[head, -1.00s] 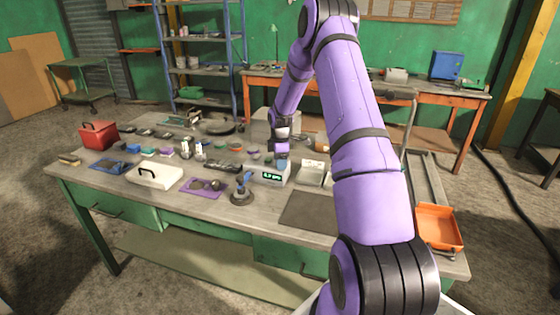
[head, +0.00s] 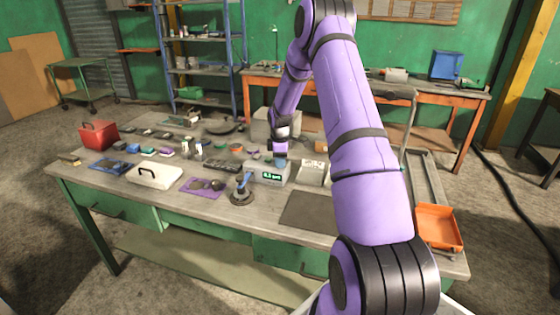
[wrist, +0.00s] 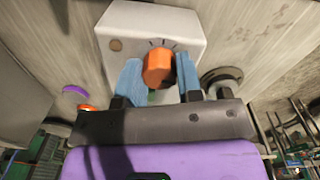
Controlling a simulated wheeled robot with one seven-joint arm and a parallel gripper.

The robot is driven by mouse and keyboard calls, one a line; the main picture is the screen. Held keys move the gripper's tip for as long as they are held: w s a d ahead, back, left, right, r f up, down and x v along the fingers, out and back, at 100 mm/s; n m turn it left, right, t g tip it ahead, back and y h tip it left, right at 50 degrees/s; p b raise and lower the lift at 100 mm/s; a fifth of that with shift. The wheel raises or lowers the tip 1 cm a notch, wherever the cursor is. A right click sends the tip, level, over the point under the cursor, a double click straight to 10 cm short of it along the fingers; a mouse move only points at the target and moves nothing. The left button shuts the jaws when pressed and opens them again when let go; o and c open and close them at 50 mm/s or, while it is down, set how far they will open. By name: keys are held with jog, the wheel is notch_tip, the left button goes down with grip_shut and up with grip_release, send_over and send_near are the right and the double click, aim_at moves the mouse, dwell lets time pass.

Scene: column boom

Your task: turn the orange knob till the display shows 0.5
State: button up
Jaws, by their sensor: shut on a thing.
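The orange knob (wrist: 158,68) sits on the top of a light grey box (wrist: 120,20), seen in the wrist view. My gripper (wrist: 159,75) has its two blue fingers on either side of the knob and is shut on it. In the head view the box (head: 268,172) stands on the workbench, with my gripper (head: 280,150) above it. The green display (head: 271,176) on its front seems to read 0.5, in small digits. The knob is hidden by my gripper in the head view.
A dark round stand with a blue part (head: 242,190) is just left of the box. A grey mat (head: 308,211) lies to the right front. Many small items crowd the bench's left half, with a white case (head: 154,174) and red box (head: 99,135).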

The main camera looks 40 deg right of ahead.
jog(key=m, duration=0.4)
jog(key=shift+m, duration=0.3)
jog(key=m, duration=0.3)
jog(key=shift+m, duration=0.3)
jog(key=m, duration=0.4)
jog(key=shift+m, duration=2.1)
